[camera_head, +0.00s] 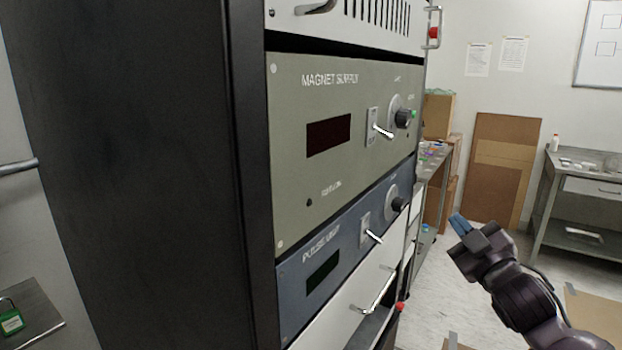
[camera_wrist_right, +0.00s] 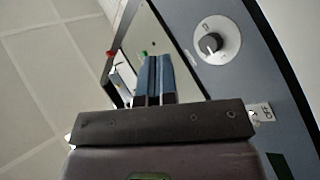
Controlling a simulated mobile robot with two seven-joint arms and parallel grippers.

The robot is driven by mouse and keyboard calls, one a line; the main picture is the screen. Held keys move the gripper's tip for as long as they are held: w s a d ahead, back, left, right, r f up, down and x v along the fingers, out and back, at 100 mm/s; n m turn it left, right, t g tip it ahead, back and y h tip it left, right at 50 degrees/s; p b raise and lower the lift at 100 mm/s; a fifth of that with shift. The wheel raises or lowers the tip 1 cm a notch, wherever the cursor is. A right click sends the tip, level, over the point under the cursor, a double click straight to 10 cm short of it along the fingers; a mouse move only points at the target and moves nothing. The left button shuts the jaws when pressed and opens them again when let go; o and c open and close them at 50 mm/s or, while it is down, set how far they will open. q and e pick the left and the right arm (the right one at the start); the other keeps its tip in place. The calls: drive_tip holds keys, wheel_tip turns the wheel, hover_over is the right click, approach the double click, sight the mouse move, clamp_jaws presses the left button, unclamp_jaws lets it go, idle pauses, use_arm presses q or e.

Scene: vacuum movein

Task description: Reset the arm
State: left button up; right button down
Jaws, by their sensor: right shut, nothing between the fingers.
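My right arm comes in from the lower right in the head view. Its gripper (camera_head: 460,224) is shut and empty, with blue fingertips pointing up and left, in free space to the right of the rack. In the right wrist view the two blue fingers (camera_wrist_right: 153,78) lie side by side, with the panels behind them. The rack holds a grey-green "MAGNET SUPPLY" panel (camera_head: 290,150) with a knob and a toggle switch. Below it is a blue "PULSE" panel (camera_head: 290,285) with its own toggle and knob. A dial (camera_wrist_right: 217,40) shows close in the right wrist view. My left gripper is out of view.
The tall black rack side (camera_head: 130,150) fills the left. A silver handle (camera_head: 378,292) sticks out from the white drawer below the blue panel. A metal table (camera_head: 585,186) stands at the right, and a brown board (camera_head: 502,165) leans on the back wall. Light floor shows between.

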drive_tip(key=s+f+m+g+h, duration=0.25)
drive_tip(key=s+f, duration=0.25)
drive_tip(key=f, duration=0.7)
drive_tip(key=s+f+m+g+h, duration=0.15)
drive_tip(key=s+f+m, duration=0.3)
drive_tip(key=f, duration=0.75)
drive_tip(key=s+f+m+g+h, duration=0.1)
drive_tip(key=s+f+m+g, duration=0.2)
drive_tip(key=s+f, duration=1.4)
drive_tip(key=s+g, duration=0.2)
drive_tip(key=s, duration=0.1)
drive_tip(key=shift+s, duration=0.4)
